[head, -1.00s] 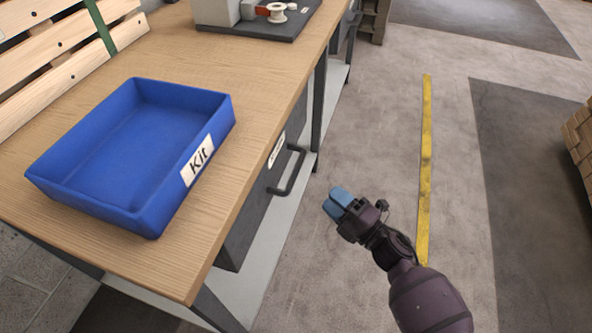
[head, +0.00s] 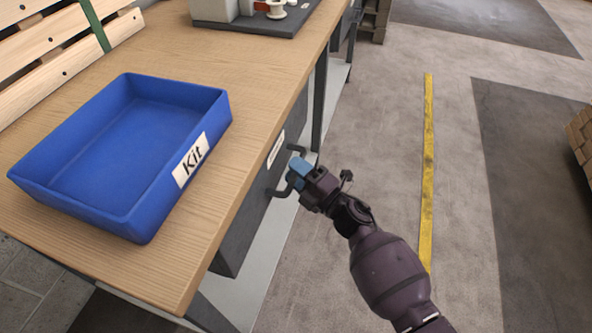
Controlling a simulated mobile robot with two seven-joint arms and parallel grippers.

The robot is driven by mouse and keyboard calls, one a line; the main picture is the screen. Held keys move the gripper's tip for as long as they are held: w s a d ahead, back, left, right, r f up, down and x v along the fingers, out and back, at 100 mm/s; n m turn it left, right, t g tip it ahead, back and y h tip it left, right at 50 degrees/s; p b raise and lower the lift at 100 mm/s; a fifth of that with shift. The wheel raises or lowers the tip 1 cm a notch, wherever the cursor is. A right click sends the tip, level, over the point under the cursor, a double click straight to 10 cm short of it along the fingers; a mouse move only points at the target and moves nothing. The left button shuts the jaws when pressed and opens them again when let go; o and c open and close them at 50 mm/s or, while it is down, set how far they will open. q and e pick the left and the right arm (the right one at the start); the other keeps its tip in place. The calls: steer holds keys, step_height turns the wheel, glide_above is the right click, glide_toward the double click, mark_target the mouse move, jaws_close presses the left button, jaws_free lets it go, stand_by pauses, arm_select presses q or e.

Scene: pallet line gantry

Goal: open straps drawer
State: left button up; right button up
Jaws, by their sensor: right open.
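The drawer (head: 241,233) is a dark grey box under the right side of the wooden workbench, and it looks closed. Its front carries a white label (head: 276,149), too small to read here, and a dark bar handle (head: 281,192). My right gripper (head: 299,172), with blue fingertips, is open at the handle. The fingers overlap the handle in the view and hide part of it; I cannot tell whether they touch it. My left gripper is not in view.
A blue tray labelled Kit (head: 150,228) sits on the workbench (head: 235,107). A machine on a dark base (head: 262,25) stands at the bench's far end. The floor (head: 375,130) right of the bench is clear, with a yellow line (head: 428,165).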

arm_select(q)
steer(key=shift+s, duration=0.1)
arm_select(e)
steer(key=shift+w+a, duration=0.1)
steer(key=shift+c, duration=0.3)
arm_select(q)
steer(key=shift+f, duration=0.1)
arm_select(e)
jaws_close()
steer(key=s+d, duration=0.4)
steer(key=d, duration=1)
steer(key=s+d, duration=0.5)
steer(key=d, duration=1)
steer(key=s+d, duration=0.5)
steer(key=d, duration=0.9)
steer(key=shift+d, duration=0.35)
steer(key=shift+r, duration=0.1)
